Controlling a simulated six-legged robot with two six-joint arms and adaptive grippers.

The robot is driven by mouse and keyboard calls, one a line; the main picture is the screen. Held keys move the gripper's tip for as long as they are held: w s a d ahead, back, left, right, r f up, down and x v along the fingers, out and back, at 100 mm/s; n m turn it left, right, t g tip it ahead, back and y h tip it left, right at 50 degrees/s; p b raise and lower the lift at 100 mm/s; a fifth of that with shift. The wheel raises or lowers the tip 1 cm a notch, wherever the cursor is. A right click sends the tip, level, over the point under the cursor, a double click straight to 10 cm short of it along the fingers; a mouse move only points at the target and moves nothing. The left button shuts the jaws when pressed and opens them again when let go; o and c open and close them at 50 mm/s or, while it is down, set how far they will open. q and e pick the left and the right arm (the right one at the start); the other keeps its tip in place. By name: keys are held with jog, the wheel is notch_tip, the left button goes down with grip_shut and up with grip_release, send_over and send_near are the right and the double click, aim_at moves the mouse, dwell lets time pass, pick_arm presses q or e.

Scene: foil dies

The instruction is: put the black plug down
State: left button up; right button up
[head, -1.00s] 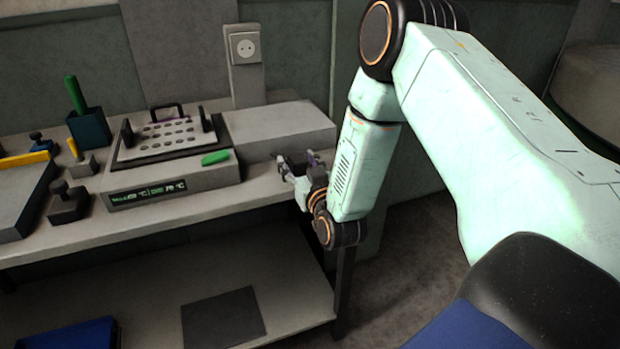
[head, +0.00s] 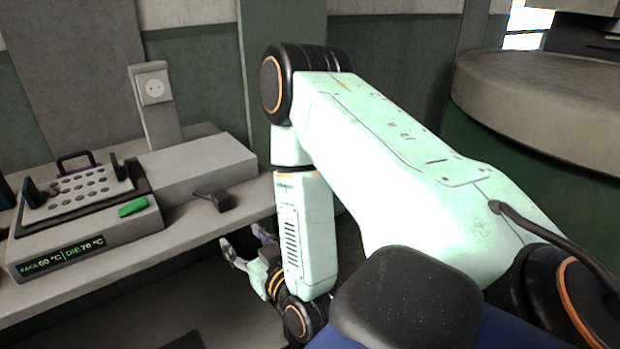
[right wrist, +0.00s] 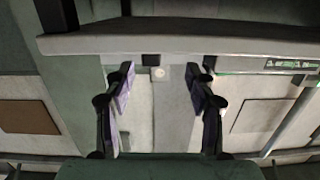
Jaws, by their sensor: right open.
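The black plug (head: 222,200) rests on the bench top near its front edge, to the right of the heating unit, with a thin dark part reaching to the left. It also shows as a small dark block (right wrist: 151,59) at the bench edge in the right wrist view. My right gripper (head: 243,242) is open and empty, in front of the bench edge and apart from the plug. Its two spread fingers (right wrist: 168,72) show in the right wrist view with nothing between them. My left gripper is not in view.
A heating unit (head: 85,246) with a perforated plate and a green switch (head: 133,206) stands left on the bench. A grey block (head: 195,168) is behind the plug. A wall socket (head: 154,87) is at the back. A round surface (head: 540,100) stands at the right.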

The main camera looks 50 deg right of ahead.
jog(key=s+a+f+n+g+y, duration=0.15)
jog(key=s+a+f+g, duration=0.3)
jog(key=f, duration=0.45)
jog(key=s+a+f+g, duration=0.1)
jog(key=s+f+g, duration=0.2)
jog(key=s, duration=0.5)
jog(key=s+a+f+g+y, duration=0.1)
jog(key=s+a+f+g, duration=0.1)
jog(key=s+f+g, duration=0.2)
jog(key=s+a+f+g+y, duration=0.1)
jog(key=s+f+g, duration=0.3)
jog(key=s, duration=0.7)
jog(key=shift+s+a+g, duration=0.35)
jog(key=shift+a+g, duration=0.1)
